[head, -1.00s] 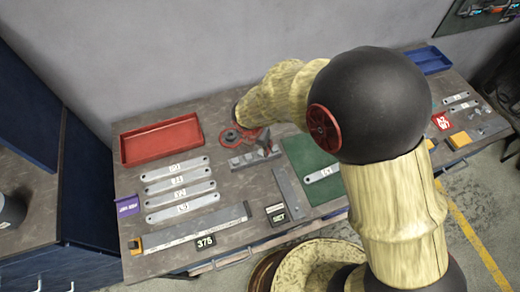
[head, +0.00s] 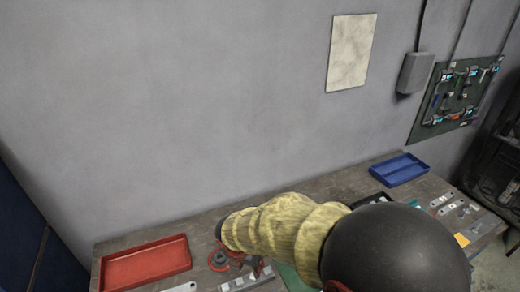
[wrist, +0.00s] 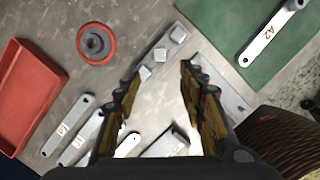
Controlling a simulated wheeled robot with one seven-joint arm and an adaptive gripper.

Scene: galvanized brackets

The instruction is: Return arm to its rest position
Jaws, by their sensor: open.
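My gripper (wrist: 160,95) is open and empty in the wrist view, its two fingers apart above the bench. Between and beyond the fingers lies a metal strip with several small blocks (wrist: 162,62). In the head view my arm reaches over the bench from the lower right, and the gripper is small and partly hidden near the red round piece (head: 219,260). That red ring-shaped piece also shows in the wrist view (wrist: 110,50), apart from the fingers.
A red tray (head: 146,262) is at the bench's left and a blue tray (head: 400,169) at its back right. A green mat (wrist: 225,40) carries a bracket marked A2 (wrist: 270,37). Several brackets (wrist: 66,125) lie near the fingers. A tool board (head: 458,97) hangs on the wall.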

